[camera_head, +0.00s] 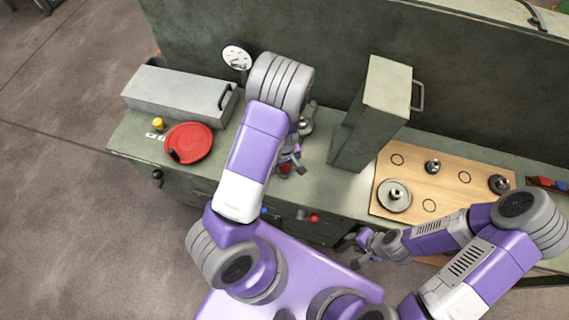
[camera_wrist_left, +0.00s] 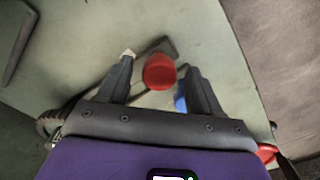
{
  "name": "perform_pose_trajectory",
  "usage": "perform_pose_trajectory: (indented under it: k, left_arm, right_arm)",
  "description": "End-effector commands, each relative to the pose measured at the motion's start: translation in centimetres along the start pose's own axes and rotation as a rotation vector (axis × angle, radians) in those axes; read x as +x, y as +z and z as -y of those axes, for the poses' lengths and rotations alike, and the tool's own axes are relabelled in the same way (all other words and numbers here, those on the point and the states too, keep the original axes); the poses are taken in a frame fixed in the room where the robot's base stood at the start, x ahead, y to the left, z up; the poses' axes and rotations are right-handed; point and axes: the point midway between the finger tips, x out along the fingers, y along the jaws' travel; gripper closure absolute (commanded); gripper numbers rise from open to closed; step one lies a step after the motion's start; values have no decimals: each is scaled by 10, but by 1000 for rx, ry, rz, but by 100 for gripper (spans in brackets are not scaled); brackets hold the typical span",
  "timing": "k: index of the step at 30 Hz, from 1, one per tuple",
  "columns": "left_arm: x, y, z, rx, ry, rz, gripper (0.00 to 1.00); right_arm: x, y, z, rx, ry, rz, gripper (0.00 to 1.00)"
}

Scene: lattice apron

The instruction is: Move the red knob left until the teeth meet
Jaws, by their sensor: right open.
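A red knob (camera_head: 285,169) sits low at my left gripper (camera_head: 291,163) in the head view, mostly covered by the fingers. In the left wrist view the red knob (camera_wrist_left: 159,72) lies between the two fingers of the left gripper (camera_wrist_left: 160,62), with a visible gap on each side. The left gripper is open. A grey metal toothed-looking part (camera_head: 306,124) shows behind the left arm; its teeth and any meshing are hidden. My right gripper (camera_head: 362,251) is open and empty in front of the bench.
A red disc wheel (camera_head: 188,143) and long grey box (camera_head: 178,101) stand left. A tall green block (camera_head: 372,115) stands right of my left arm. A wooden board (camera_head: 452,180) carries metal gears. Another red knob (camera_head: 314,218) is on the bench front.

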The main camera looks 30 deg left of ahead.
Motion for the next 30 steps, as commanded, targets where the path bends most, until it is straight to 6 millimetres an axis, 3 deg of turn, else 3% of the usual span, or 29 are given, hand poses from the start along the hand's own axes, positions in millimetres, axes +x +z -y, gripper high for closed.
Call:
perform_pose_trajectory:
  k: [1,12,13,26,27,30]
  left_arm:
    - [0,0,0,0,0,0,43]
    - [0,0,0,0,0,0,99]
    - [0,0,0,0,0,0,100]
    - [-1,-2,2,9,1,1,100]
    - [-1,-2,2,9,1,1,59]
    - [-1,-2,2,9,1,0,44]
  right_arm:
    - [0,0,0,0,0,0,60]
    - [0,0,0,0,0,0,60]
    - [0,0,0,0,0,0,60]
    - [-2,0,1,0,0,0,60]
    - [-2,0,1,0,0,0,60]
    - [-2,0,1,0,0,0,60]
